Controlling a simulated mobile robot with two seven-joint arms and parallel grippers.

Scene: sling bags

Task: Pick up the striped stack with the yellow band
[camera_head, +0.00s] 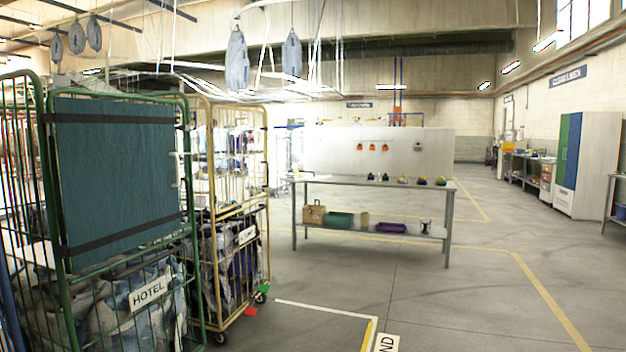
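I cannot make out a striped stack with a yellow band in the head view. Neither of my grippers is in view. A metal table (380,181) stands in the middle distance, with several small colored items on its top. Its lower shelf (345,228) holds a tan box (314,212), a green bin (340,219), a purple tray (391,227) and other small things too small to tell.
A green cage trolley (190,200) with a teal cover (118,180) and a HOTEL sign (149,291) stands close on the left. A yellow cage trolley (268,190) is behind it. Bags hang overhead. Open floor (450,300) lies ahead and right, with cabinets (592,165) beyond.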

